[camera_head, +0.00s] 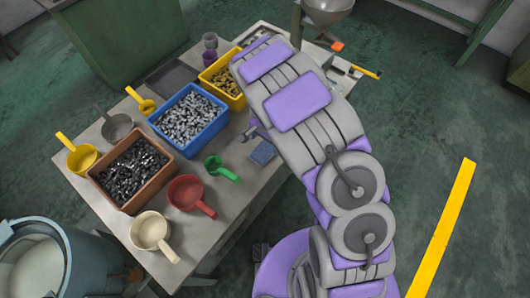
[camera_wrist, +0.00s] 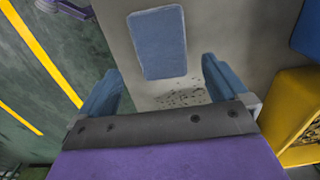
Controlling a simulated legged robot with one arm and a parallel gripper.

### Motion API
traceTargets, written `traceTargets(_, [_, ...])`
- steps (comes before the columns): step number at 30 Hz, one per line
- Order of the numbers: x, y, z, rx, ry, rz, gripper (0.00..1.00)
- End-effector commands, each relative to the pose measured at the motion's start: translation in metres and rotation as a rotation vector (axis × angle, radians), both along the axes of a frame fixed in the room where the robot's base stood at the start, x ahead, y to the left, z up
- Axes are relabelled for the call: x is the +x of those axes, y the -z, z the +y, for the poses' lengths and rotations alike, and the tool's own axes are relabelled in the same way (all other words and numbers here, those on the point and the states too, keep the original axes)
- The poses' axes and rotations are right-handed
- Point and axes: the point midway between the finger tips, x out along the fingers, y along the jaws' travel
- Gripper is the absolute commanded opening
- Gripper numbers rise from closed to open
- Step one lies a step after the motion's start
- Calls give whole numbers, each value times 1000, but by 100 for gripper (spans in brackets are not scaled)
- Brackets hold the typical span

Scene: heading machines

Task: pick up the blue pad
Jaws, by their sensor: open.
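The blue pad (camera_head: 263,153) lies flat near the table's right edge, beside my arm, in the head view. In the wrist view the blue pad (camera_wrist: 158,42) is a rounded rectangle on the bare grey tabletop, ahead of my gripper. My gripper (camera_wrist: 161,73) is open, with one blue finger on each side and nothing between them. The pad's near end lies roughly in line with the gap between the fingertips, and I cannot tell the height above it. My arm mostly hides the gripper in the head view.
On the table (camera_head: 233,185) stand a blue bin (camera_head: 190,118) of metal parts, a yellow bin (camera_head: 222,80), a brown bin (camera_head: 130,174) and several scoops. A green scoop (camera_head: 221,169) is left of the pad. Small dark bits (camera_wrist: 180,94) lie near the pad.

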Motion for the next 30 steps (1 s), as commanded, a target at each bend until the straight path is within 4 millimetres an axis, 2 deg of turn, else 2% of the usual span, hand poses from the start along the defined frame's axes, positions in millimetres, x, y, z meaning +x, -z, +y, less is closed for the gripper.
traceTargets(12, [-3,49,-2,3,0,3,100])
traceTargets(20, [-2,50,0,2,-1,1,99])
traceTargets(30, [-3,50,1,0,-1,1,66])
